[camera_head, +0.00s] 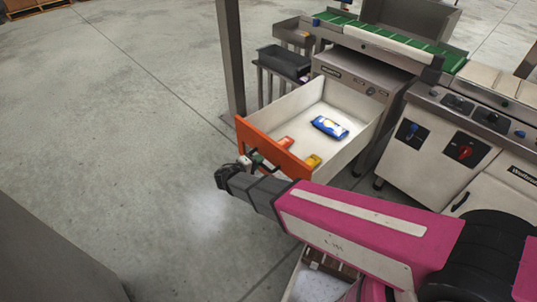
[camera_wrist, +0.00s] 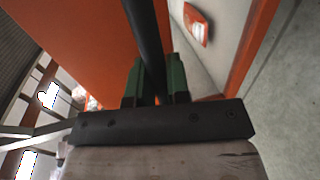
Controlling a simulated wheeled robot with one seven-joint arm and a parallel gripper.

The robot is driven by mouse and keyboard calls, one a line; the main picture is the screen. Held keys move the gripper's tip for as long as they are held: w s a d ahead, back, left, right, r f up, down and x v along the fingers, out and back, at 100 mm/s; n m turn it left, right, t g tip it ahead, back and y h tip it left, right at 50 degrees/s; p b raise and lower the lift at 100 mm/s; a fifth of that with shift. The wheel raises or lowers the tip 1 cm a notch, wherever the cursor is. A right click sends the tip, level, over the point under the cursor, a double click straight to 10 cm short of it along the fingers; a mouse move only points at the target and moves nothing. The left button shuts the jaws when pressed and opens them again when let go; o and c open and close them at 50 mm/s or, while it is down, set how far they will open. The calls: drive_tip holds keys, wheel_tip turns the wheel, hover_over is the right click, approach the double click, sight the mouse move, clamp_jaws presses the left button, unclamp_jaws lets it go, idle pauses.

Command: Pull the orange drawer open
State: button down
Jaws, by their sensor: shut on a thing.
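The orange drawer front (camera_head: 268,153) stands well out from the grey-white cabinet, and the drawer's white interior shows. Inside lie a blue and white packet (camera_head: 330,127), a red item (camera_head: 286,142) and a yellow item (camera_head: 313,161). A dark bar handle (camera_head: 263,158) is on the drawer front. My gripper (camera_head: 253,160) is at the handle, with my pink arm reaching in from the lower right. In the wrist view, the green fingers (camera_wrist: 160,82) are shut around the black handle bar (camera_wrist: 145,40). The red item also shows there (camera_wrist: 196,25).
A conveyor with a green belt (camera_head: 400,45) runs above the cabinet. A machine with a red switch (camera_head: 465,151) stands to the right. A grey post (camera_head: 232,60) rises by the drawer's left side. Open concrete floor (camera_head: 110,130) lies to the left.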

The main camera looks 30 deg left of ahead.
drive_tip(key=shift+f+v, duration=0.15)
drive_tip(key=shift+v, duration=0.6)
drive_tip(key=shift+f+v, duration=0.15)
drive_tip(key=shift+v, duration=0.65)
drive_tip(key=c, duration=1.1)
unclamp_jaws()
drive_tip(key=v, duration=1.1)
drive_tip(key=shift+f, duration=0.1)
